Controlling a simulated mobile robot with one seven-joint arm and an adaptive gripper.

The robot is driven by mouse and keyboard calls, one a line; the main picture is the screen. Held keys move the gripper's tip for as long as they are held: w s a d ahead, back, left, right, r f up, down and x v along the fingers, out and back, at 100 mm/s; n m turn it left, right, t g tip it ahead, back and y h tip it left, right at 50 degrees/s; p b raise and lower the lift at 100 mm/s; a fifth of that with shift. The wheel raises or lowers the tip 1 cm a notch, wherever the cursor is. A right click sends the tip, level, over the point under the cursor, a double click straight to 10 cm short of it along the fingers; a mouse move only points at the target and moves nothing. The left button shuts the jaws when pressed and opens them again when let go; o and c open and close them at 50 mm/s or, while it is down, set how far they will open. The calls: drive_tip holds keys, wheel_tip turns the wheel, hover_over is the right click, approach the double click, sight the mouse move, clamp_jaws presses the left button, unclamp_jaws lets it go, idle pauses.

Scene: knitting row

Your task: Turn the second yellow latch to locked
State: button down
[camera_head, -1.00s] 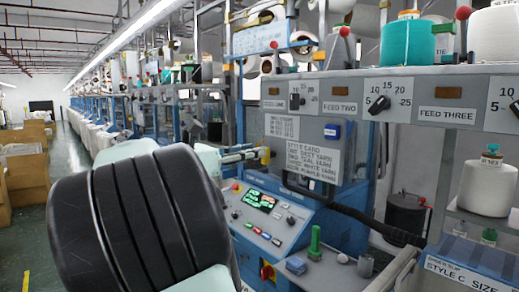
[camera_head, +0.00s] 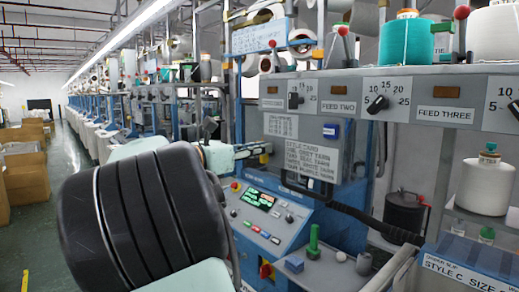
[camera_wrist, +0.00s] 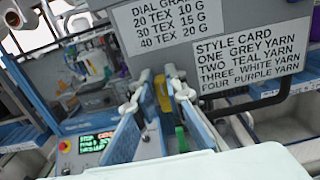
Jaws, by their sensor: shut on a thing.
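A yellow latch (camera_head: 264,158) shows at the left edge of the grey machine door, partly hidden by my fingers. In the wrist view the yellow latch (camera_wrist: 162,94) stands between my two fingertips. My gripper (camera_wrist: 164,90) is shut on it; in the head view my gripper (camera_head: 262,151) reaches it from the left. Whether the latch is turned to locked cannot be made out. No other yellow latch is clear in these views, so its place in the order cannot be told.
The style card (camera_head: 306,158) is on the door right of my gripper. Below is a blue control panel (camera_head: 265,215) with a lit display. A green upright piece (camera_head: 313,241) and small items stand on a grey shelf. A black hose (camera_head: 365,215) runs right.

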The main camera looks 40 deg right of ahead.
drive_tip(key=shift+m+b, duration=0.3)
drive_tip(key=m+b, duration=0.2)
drive_tip(key=m, duration=0.1)
drive_tip(key=s+m+b, duration=0.1)
drive_tip(key=shift+f+m+b, duration=0.3)
drive_tip(key=shift+f+b, duration=0.05)
drive_tip(key=m+b, duration=0.4)
drive_tip(key=shift+s+f, duration=0.3)
drive_tip(key=m+b, duration=0.5)
drive_tip(key=b, duration=0.1)
drive_tip(key=shift+s+f+m, duration=0.2)
drive_tip(key=shift+f+m, duration=0.15)
drive_tip(key=shift+m, duration=0.05)
drive_tip(key=shift+m+b, duration=1.3)
drive_tip(key=shift+m, duration=0.1)
drive_tip(key=c, duration=2)
unclamp_jaws()
drive_tip(key=shift+o, duration=0.2)
